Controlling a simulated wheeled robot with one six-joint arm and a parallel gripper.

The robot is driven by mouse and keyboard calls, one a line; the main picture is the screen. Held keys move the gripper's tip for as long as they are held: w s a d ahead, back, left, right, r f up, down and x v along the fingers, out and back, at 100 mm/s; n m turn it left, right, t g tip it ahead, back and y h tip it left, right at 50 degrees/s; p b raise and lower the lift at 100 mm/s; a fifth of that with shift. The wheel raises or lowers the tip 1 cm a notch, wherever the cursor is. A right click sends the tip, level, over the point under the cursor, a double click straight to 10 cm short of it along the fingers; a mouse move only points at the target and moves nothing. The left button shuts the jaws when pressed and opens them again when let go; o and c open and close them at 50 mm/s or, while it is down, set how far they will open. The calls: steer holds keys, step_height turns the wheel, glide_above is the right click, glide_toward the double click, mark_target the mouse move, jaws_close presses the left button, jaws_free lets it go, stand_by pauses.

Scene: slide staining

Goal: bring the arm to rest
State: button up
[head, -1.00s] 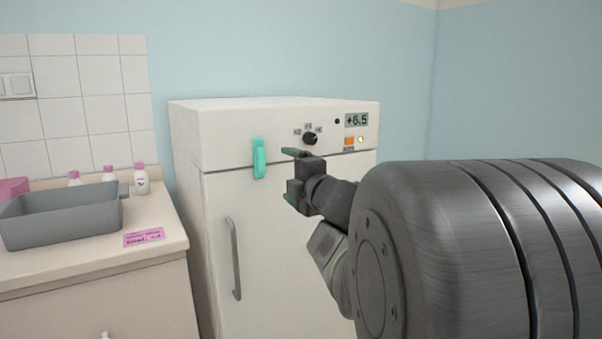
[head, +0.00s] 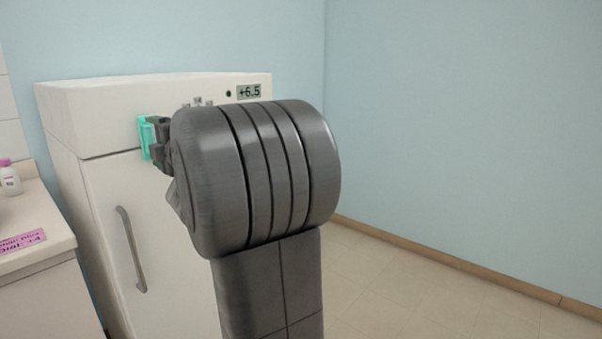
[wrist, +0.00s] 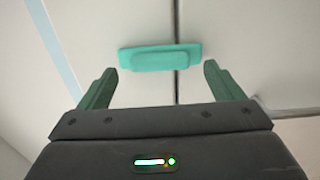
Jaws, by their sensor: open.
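My gripper (wrist: 155,85) is open and empty in the wrist view, its two green fingers apart. Ahead of the fingers is a teal latch (wrist: 160,57) on the front of a white fridge, across the seam of its door. The latch lies apart from both fingers, beyond their tips. In the head view my gripper is mostly hidden behind my arm. The teal latch (head: 145,138) shows at its left there, and the gap between them cannot be judged in that view.
The white fridge (head: 85,125) has a vertical grey door handle (head: 131,250) and a display (head: 249,91) reading +6.5. At left, a counter holds a pink label (head: 20,242) and a pink-capped bottle (head: 9,178). The floor (head: 400,290) to the right is clear.

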steer(key=shift+x, duration=1.25)
